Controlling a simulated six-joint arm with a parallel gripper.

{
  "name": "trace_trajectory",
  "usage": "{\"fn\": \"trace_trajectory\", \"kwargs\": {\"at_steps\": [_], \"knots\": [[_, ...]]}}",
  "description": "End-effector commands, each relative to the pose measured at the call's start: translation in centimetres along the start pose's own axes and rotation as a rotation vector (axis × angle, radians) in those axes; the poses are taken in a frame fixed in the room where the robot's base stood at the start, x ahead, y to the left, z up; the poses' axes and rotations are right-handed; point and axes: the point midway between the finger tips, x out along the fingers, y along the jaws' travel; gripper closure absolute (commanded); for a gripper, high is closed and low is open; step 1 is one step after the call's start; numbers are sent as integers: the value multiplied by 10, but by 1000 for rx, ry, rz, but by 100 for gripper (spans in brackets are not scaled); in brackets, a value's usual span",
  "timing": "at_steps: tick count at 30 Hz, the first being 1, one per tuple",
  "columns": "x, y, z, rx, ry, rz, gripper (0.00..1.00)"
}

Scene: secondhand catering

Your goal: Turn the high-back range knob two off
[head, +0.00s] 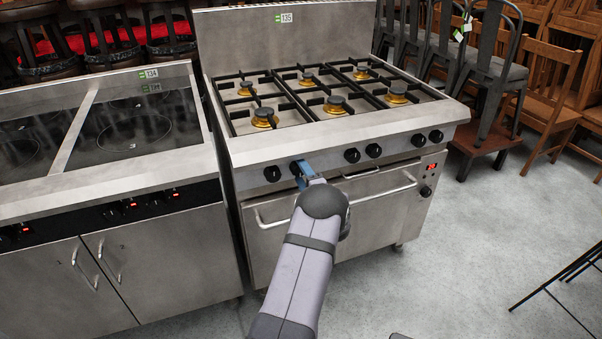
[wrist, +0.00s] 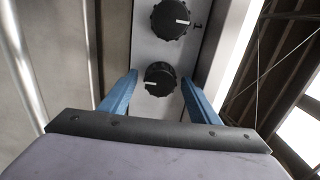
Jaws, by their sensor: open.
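The high-back range (head: 320,139) is a steel stove with a tall back panel and a row of black knobs along its front. My gripper (head: 305,172) is at the second knob from the left (head: 295,168), which it partly hides. In the wrist view that knob (wrist: 160,79) sits between the two blue fingers of my gripper (wrist: 159,96), which are open with a gap on each side. Its white pointer mark points left in that view. The neighbouring knob (wrist: 171,19) has its pointer to the right, toward a small printed mark.
The leftmost knob (head: 272,174) is close to my gripper. An oven door handle (head: 380,190) runs below the knobs. An induction range (head: 120,215) stands to the left, chairs (head: 490,60) to the right. The floor at the front right is mostly clear.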

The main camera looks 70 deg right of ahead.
Motion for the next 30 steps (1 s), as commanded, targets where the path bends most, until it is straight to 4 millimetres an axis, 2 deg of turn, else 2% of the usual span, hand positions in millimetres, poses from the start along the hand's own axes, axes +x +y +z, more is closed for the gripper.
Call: {"fn": "trace_trajectory", "kwargs": {"at_steps": [8, 9, 14, 23, 30], "knots": [[2, 0, 0, 0, 0, -1, 44], [2, 0, 0, 0, 0, -1, 46], [2, 0, 0, 0, 0, -1, 84], [1, 0, 0, -16, 0, -1, 85], [1, 1, 0, -111, 0, -1, 85]]}}
